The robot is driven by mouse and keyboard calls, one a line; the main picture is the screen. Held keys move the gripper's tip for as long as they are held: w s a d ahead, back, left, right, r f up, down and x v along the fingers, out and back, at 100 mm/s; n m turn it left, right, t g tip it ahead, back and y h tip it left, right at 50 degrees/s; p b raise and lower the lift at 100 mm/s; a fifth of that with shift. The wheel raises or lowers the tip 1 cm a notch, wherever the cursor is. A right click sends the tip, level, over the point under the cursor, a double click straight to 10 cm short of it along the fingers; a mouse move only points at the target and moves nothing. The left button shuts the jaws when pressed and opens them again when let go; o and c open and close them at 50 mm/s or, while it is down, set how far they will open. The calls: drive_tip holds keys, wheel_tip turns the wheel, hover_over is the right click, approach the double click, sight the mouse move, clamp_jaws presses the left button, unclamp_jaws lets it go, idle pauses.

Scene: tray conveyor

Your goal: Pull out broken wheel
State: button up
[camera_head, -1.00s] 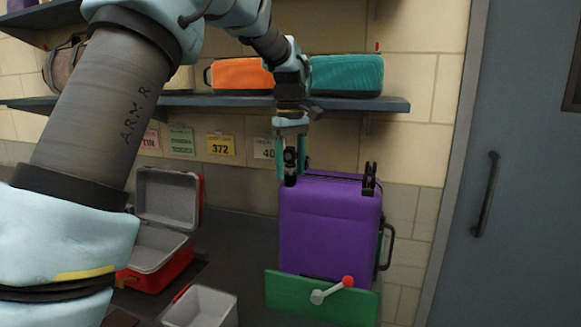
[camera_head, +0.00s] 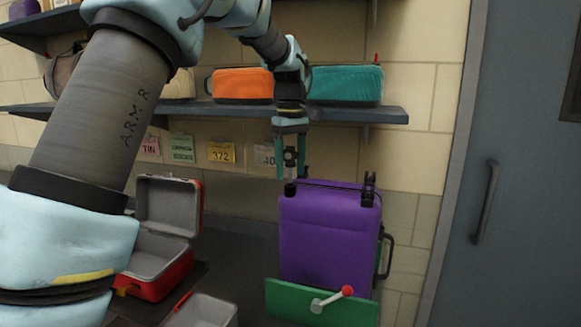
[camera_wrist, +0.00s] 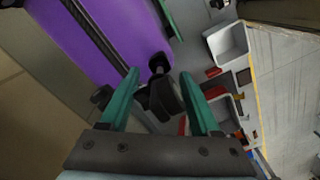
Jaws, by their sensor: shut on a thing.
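A purple suitcase (camera_head: 325,240) stands with its wheel end up behind a green panel (camera_head: 320,303). One black wheel (camera_head: 369,190) sits on its top right corner. My gripper (camera_head: 292,175) is above the top left corner, fingers pointing down, shut on the other wheel (camera_head: 290,157). In the wrist view that dark wheel (camera_wrist: 165,100) lies between the green fingers, with a short stem (camera_wrist: 157,65) running towards the purple case. A dark mount (camera_head: 290,188) shows on the corner below. I cannot tell whether the stem is clear of it.
A red lever knob (camera_head: 347,291) is on the green panel. An open red case (camera_head: 160,272) and a grey bin (camera_head: 203,312) stand to the left. A shelf (camera_head: 230,110) with orange and teal bags is close behind my gripper. A door (camera_head: 520,170) is at right.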

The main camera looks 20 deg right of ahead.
sight(290, 145)
drive_tip(key=shift+r, duration=0.4)
drive_tip(key=shift+r, duration=1.95)
